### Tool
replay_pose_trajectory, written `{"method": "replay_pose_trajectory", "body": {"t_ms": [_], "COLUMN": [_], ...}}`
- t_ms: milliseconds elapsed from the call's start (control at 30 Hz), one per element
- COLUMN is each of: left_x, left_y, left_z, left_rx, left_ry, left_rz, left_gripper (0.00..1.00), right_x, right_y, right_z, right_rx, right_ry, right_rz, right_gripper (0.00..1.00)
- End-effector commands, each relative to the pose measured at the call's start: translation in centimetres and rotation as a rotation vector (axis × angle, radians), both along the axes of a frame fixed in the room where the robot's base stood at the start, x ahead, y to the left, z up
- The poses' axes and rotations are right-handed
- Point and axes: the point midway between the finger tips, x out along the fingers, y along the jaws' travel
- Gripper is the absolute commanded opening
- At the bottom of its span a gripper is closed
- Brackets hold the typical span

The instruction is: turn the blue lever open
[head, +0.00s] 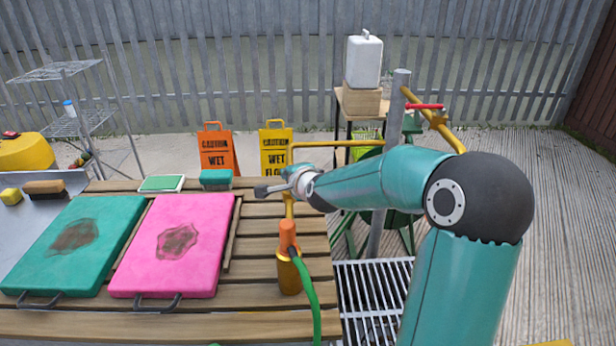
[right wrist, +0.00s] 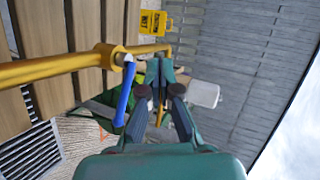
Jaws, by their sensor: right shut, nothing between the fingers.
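The blue lever (right wrist: 124,97) shows in the right wrist view, joined at a pale pivot to the collar of a yellow pipe (right wrist: 52,69). It points down in that picture, crosswise to the pipe. In the head view I cannot make it out; my right gripper and forearm cover that area. My right gripper (right wrist: 160,66) is shut and empty, with its fingers just right of the lever in the wrist view; I see no clear contact. In the head view the right gripper (head: 266,191) is over the far right part of the slatted table. My left gripper is out of view.
An orange-topped nozzle (head: 289,240) with a green hose stands at the slatted table's right edge. Pink (head: 190,215) and green (head: 75,245) pads lie left. A red lever (head: 426,106) is on another yellow pipe by a grey post. Caution signs (head: 217,150) stand behind.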

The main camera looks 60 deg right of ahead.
Motion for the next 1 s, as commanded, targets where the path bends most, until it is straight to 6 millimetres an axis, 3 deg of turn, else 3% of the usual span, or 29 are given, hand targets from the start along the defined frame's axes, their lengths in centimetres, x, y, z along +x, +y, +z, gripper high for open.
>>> {"method": "replay_pose_trajectory", "body": {"t_ms": [133, 267, 433, 600, 700, 1000], "left_x": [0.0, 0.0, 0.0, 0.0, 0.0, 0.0], "left_y": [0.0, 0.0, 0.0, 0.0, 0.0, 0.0], "left_z": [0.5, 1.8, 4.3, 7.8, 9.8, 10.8], "left_rx": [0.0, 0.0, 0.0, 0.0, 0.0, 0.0], "left_ry": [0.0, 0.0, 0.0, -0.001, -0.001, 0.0], "left_rz": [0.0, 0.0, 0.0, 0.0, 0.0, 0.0], "left_gripper": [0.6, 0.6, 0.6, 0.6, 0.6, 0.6], "right_x": [1.5, 1.2, -1.1, -3.7, -2.8, -1.8], "right_y": [0.8, 0.6, -1.7, -5.5, -7.3, -7.3], "right_z": [-0.5, -0.6, 0.8, 4.2, 5.8, 3.8], "right_rx": [-0.021, -0.047, -0.068, -0.054, -0.071, -0.053], "right_ry": [0.238, 0.482, 0.831, 1.133, 1.183, 1.199], "right_rz": [0.212, 0.376, 0.52, 0.546, 0.519, 0.542], "right_gripper": [0.0, 0.0, 0.0, 0.0, 0.0, 0.0]}}
